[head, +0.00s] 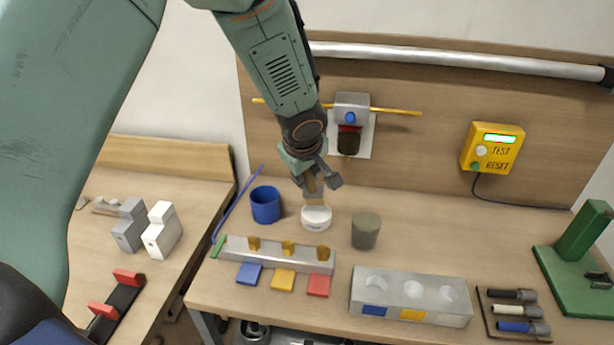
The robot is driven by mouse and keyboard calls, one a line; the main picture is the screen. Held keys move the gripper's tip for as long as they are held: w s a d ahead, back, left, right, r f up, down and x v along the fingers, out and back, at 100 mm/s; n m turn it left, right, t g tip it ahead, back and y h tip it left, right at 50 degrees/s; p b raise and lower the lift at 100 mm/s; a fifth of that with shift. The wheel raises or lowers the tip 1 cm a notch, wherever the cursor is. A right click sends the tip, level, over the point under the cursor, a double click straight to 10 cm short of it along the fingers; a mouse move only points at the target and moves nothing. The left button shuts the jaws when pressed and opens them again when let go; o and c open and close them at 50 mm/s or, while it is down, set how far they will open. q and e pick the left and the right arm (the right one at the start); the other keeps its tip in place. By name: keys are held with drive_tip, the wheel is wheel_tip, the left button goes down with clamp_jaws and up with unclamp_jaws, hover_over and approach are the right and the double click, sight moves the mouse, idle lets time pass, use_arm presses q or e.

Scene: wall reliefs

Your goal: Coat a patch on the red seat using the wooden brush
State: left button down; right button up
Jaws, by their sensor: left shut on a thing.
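My left gripper (318,184) is shut on the wooden brush (313,180). Only a short brown piece of the brush shows between the fingers. The gripper is over the white pot (316,218), and the brush points down toward it. I cannot tell whether the bristles are inside the pot. A red part (349,130) sits on the wall under a grey block with a blue button, with a dark cylinder below it. A red tile (318,286) lies in front of the grey rail. I cannot tell which of these is the red seat. My right gripper is out of view.
A blue cup (265,204) and a grey-green cylinder (366,231) flank the pot. The grey rail (280,253) and a grey block with sockets (411,296) stand in front. A yellow test box (492,148) is on the wall. A green stand (577,260) is at right.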

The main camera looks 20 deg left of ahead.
use_arm(q)
drive_tip(key=shift+w+r+p, duration=0.1)
drive_tip(key=shift+r+p, duration=1.15)
drive_tip(key=shift+r, duration=0.85)
drive_tip(key=shift+f, duration=0.1)
